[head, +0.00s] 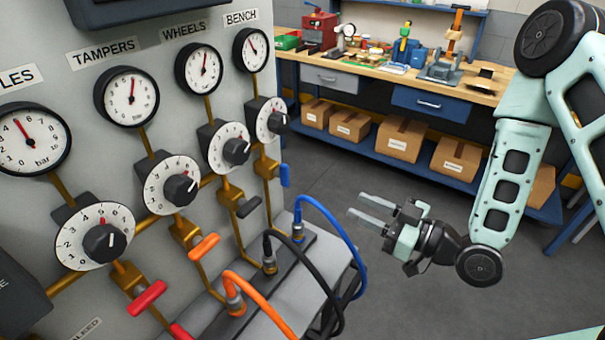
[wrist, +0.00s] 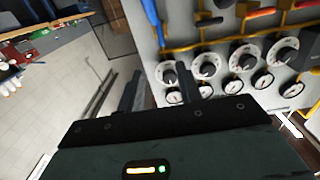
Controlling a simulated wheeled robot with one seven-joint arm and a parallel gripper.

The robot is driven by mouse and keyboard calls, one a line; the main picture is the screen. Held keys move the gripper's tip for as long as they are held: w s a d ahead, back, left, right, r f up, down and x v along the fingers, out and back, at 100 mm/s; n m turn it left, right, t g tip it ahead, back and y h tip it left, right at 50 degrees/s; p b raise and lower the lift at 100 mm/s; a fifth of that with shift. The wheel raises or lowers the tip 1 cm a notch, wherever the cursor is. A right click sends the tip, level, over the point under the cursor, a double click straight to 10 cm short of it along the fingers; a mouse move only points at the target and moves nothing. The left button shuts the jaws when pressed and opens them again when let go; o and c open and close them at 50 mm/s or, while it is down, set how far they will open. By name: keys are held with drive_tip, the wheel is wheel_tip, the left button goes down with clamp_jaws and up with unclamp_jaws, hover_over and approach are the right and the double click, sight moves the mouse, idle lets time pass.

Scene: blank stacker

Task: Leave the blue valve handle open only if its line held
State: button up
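The blue valve handle (head: 285,175) points up and down on the brass pipe at the right end of the panel, under the BENCH gauge (head: 251,50). That gauge's needle leans up and left; its figures are too small to read. A dial with a black knob (head: 271,120) sits between gauge and handle. A blue hose (head: 328,222) runs from a fitting below. My gripper (head: 355,203) is open and empty, right of the panel and apart from the handle. The wrist view shows its two separated fingers (wrist: 158,88) with nothing between them.
Black (head: 249,207), orange (head: 204,247) and red (head: 147,297) handles sit on the neighbouring lines. Black and orange hoses (head: 258,298) loop out from the ledge. A workbench (head: 480,85) with tools and boxes stands behind. The floor around my gripper is clear.

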sight(288, 176)
drive_tip(key=b+x, duration=0.3)
drive_tip(key=x, duration=1.2)
drive_tip(key=shift+w+a+r, duration=0.1)
drive_tip(key=shift+w+a, duration=0.05)
drive_tip(key=shift+a, duration=0.1)
drive_tip(key=shift+x, duration=0.8)
clamp_jaws()
